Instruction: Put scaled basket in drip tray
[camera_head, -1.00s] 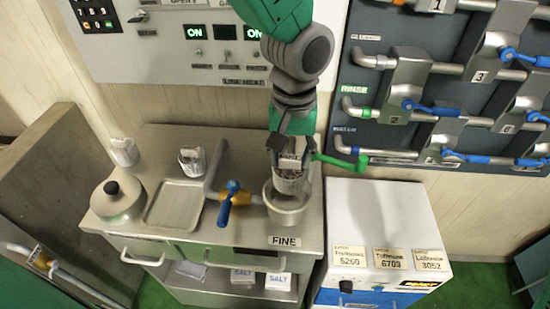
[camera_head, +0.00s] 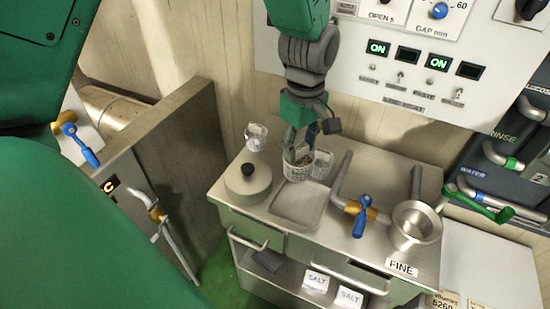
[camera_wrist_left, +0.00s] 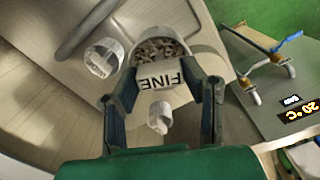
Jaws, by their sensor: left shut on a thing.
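My left gripper (camera_head: 302,148) is shut on a small grey mesh basket (camera_head: 298,170). In the left wrist view the basket (camera_wrist_left: 160,48) sits between the two fingers, holds dark and pale bits, and carries a white FINE label (camera_wrist_left: 160,75). The drip tray (camera_head: 297,207) is a shallow square metal tray on the steel bench. The basket is at the tray's far edge in the head view; I cannot tell whether it touches anything. My right gripper is not in view.
A lidded pot (camera_head: 247,184) stands left of the tray. White-labelled cups stand behind it (camera_head: 256,138) and beside the basket (camera_head: 322,165). A blue-handled valve (camera_head: 362,215) and a metal funnel bowl (camera_head: 415,226) are to the right.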

